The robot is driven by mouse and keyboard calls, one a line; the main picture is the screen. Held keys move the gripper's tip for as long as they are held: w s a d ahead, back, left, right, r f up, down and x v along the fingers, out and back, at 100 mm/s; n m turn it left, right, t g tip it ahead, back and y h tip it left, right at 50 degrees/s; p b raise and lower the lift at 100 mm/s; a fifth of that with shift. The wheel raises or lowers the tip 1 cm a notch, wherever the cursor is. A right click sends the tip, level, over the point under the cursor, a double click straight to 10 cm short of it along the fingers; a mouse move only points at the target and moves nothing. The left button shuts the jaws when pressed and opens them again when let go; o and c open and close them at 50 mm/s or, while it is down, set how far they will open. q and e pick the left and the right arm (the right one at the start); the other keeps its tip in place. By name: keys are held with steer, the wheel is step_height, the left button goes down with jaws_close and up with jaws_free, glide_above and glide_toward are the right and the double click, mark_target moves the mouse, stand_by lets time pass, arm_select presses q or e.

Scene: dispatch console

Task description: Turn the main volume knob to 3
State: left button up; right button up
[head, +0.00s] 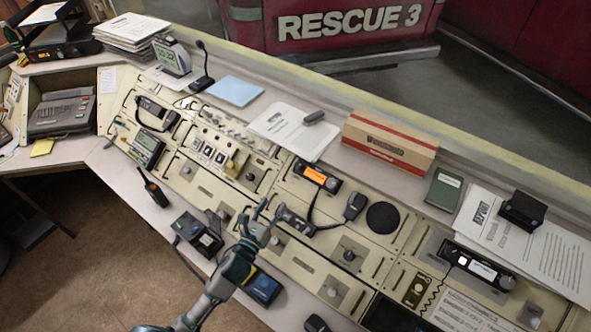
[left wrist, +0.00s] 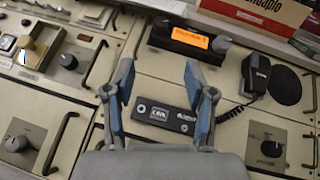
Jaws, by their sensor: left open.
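Several round knobs on square plates sit on the sloping cream console, and I cannot read which is the main volume knob or its numbers. One dark knob (head: 349,255) is right of my left gripper; a similar one shows at right in the left wrist view (left wrist: 271,148). Other knobs are at left in that view, one upper (left wrist: 68,61) and one lower (left wrist: 16,143). A radio with an orange display (head: 313,174) also has small knobs. My right gripper is out of view.
A palm microphone (head: 355,205) with a cord and a round speaker (head: 383,217) lie right of the gripper. Raised handles (left wrist: 97,62) flank the panels. A cardboard box (head: 390,142) and papers occupy the shelf behind. A blue-topped device (head: 262,287) stands on the front ledge.

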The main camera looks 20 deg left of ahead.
mark_target(297, 167)
arm_select(q)
steer(key=w+d, duration=0.1)
steer(key=w, duration=1)
steer(key=w+d, duration=0.1)
steer(key=w, duration=0.4)
steer(key=shift+w+d, duration=0.15)
steer(key=shift+d, duration=0.2)
jaws_close()
